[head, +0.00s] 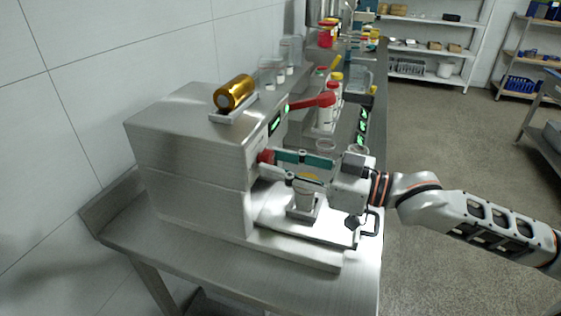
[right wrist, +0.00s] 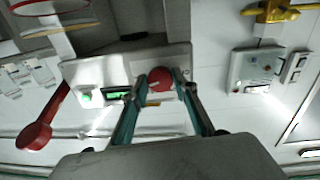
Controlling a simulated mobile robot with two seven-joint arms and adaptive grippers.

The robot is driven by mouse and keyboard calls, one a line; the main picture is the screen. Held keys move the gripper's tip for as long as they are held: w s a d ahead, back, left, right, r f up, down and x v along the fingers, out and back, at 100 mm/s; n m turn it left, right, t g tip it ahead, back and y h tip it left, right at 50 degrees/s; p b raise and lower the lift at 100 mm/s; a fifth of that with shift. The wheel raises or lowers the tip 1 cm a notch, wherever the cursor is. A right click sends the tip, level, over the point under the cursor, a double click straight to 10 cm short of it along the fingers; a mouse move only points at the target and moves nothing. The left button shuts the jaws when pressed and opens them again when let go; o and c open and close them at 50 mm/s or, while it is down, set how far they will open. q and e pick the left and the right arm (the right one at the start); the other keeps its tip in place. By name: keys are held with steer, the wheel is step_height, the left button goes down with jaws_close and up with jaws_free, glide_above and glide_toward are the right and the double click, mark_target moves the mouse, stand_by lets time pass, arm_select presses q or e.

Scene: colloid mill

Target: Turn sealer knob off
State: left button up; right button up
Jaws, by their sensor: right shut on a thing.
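The sealer (head: 190,145) is a boxy steel machine on the steel bench. Its red knob (head: 264,156) is on the front face, at the tips of my right gripper (head: 274,158). In the right wrist view the red knob (right wrist: 160,79) sits between the two teal fingers of my right gripper (right wrist: 162,86), which are shut on it. A lit green display (right wrist: 117,94) and a green button (right wrist: 87,97) are beside the knob on the panel. Which way the knob is turned cannot be told. My left gripper is not in view.
A red-handled lever (head: 315,102) sticks out of the sealer near my right gripper; its red end (right wrist: 34,137) shows in the wrist view. A gold roll (head: 235,92) lies on top. A cup (head: 304,192) stands below my fingers. Red-lidded containers (head: 327,112) stand behind.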

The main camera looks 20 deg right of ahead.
steer(key=n, duration=0.3)
steer(key=shift+p, duration=0.4)
steer(key=n+p, duration=0.1)
steer(key=n, duration=0.2)
steer(key=shift+n, duration=0.4)
steer(key=n+p, duration=0.1)
steer(key=n, duration=0.4)
steer(key=shift+w+d+n+y+p, duration=0.1)
steer(key=shift+n+y+p, duration=0.2)
steer(key=n, duration=0.4)
steer(key=shift+n+g+p, duration=0.3)
steer(key=shift+n+p, duration=0.1)
steer(key=n, duration=0.4)
steer(key=shift+n+g+y, duration=0.3)
steer(key=shift+n, duration=0.1)
steer(key=n, duration=0.4)
steer(key=shift+n, duration=0.4)
steer(key=n, duration=0.3)
steer(key=shift+r+n, duration=0.1)
steer(key=shift+n, duration=0.2)
steer(key=shift+n+g, duration=0.4)
steer(key=shift+n, duration=1.8)
